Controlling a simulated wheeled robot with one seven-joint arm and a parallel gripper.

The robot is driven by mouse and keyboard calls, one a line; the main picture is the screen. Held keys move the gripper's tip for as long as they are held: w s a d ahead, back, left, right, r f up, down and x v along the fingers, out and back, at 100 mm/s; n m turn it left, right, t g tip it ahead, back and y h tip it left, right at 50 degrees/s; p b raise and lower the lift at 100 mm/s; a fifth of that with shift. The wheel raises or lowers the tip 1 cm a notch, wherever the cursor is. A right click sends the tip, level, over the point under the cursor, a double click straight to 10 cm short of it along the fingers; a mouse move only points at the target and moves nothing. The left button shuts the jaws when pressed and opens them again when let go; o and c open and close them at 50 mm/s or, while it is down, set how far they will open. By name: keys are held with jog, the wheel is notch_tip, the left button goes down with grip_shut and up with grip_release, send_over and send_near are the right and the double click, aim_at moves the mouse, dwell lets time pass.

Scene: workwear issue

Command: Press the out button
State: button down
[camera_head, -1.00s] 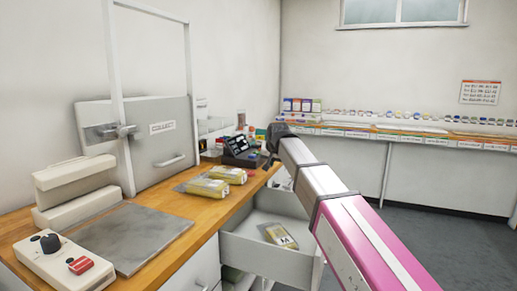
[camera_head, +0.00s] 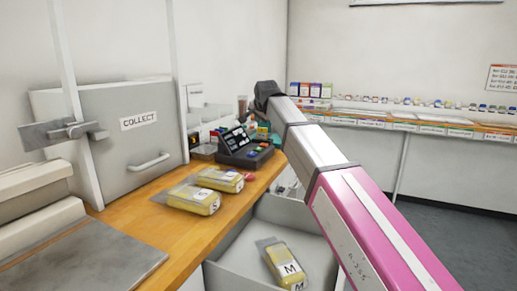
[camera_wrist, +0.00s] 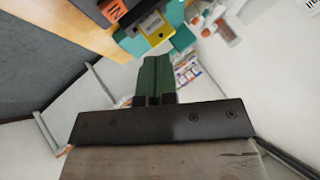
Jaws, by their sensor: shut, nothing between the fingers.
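A dark terminal (camera_head: 245,148) with a tilted screen and several small coloured buttons stands on the wooden counter, beyond the yellow packs. No button marked "out" can be read in either view. My gripper (camera_wrist: 155,92) has its green fingers together and empty in the wrist view.
Two yellow packs (camera_head: 192,197) lie on the counter (camera_head: 150,215). An open drawer (camera_head: 240,250) below holds a yellow pack marked M (camera_head: 285,264). A grey hatch marked COLLECT (camera_head: 115,145) stands at the left. A long shelf (camera_head: 400,121) runs along the back wall.

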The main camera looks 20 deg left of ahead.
aim_at(259, 148)
jog(key=shift+f, duration=0.1)
jog(key=shift+f, duration=4.3)
jog(key=shift+f, duration=0.2)
jog(key=shift+f, duration=0.25)
jog(key=shift+f, duration=0.5)
jog(key=shift+r, duration=0.95)
